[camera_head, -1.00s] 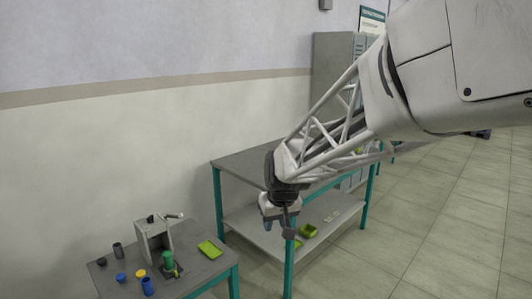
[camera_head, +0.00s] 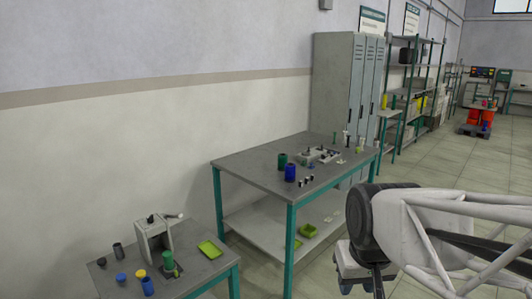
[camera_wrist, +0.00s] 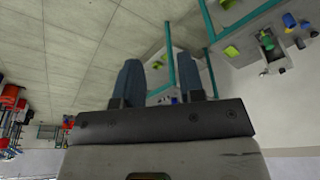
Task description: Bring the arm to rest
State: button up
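My gripper (camera_wrist: 160,76) shows in the wrist view with its two blue-grey fingers apart and nothing between them. In the head view my arm's end is at the lower right, in front of the floor and to the right of the larger workbench (camera_head: 245,168). The fingertips cannot be made out clearly there. The gripper is clear of the benches and touches nothing that I can see.
The small table (camera_head: 205,278) at lower left holds a grey winder (camera_head: 154,242), a green bobbin (camera_head: 168,261), small pots and a lime tray (camera_head: 210,249). The workbench carries green and blue spools (camera_head: 290,172). Lockers (camera_head: 340,90) stand behind. Floor (camera_head: 445,165) at right is open.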

jog(key=s+d+f, duration=0.1)
jog(key=s+d, duration=0.1)
jog(key=s, duration=0.4)
jog(key=shift+m, duration=0.4)
